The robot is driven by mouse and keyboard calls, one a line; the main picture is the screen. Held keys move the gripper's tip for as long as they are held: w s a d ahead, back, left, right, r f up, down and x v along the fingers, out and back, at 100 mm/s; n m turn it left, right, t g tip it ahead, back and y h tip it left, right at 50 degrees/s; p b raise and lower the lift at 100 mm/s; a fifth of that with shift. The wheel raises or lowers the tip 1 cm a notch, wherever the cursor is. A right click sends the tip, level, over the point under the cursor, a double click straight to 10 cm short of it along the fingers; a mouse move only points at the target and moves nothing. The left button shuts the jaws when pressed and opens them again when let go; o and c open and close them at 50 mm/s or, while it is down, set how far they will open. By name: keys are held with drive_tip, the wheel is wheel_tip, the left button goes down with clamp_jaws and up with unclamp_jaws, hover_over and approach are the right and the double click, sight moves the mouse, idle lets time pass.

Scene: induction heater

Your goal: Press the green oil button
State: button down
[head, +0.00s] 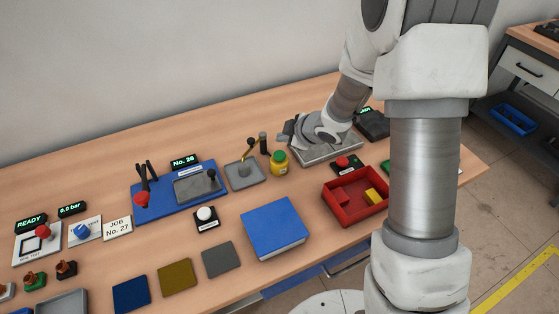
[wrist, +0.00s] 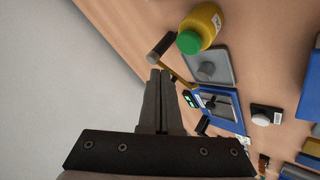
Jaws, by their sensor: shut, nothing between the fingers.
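My gripper (wrist: 160,74) is shut and empty in the wrist view, its two fingers side by side. In the head view my gripper (head: 284,137) is above the back of the bench, near the yellow jar. A small green patch (head: 386,166) shows beside my arm on the right in the head view. It is mostly hidden by the arm, and I cannot tell whether it is the green oil button. No green button is clearly seen in the wrist view.
A yellow jar with a green lid (head: 279,162) stands by a grey plate (head: 245,172) with an upright handle. A red button (head: 343,161) sits behind a red tray (head: 353,212). A blue box (head: 274,229) and a white button (head: 206,214) are in front. The jar also shows in the wrist view (wrist: 207,22).

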sight(283, 156)
drive_tip(key=shift+f+b, duration=1.1)
drive_tip(key=shift+f, duration=0.75)
idle(0.5)
drive_tip(key=shift+f+b, duration=0.35)
drive_tip(key=shift+f, duration=0.05)
drive_tip(key=shift+f+b, duration=0.45)
drive_tip(key=shift+f, duration=0.05)
idle(0.6)
drive_tip(key=shift+r, duration=0.1)
drive_tip(key=shift+r+p, duration=0.85)
drive_tip(key=shift+p, duration=0.05)
wheel_tip(283, 156, up, 5)
drive_tip(key=p, duration=0.4)
drive_tip(key=shift+r+p, duration=0.1)
drive_tip(key=shift+p, duration=0.3)
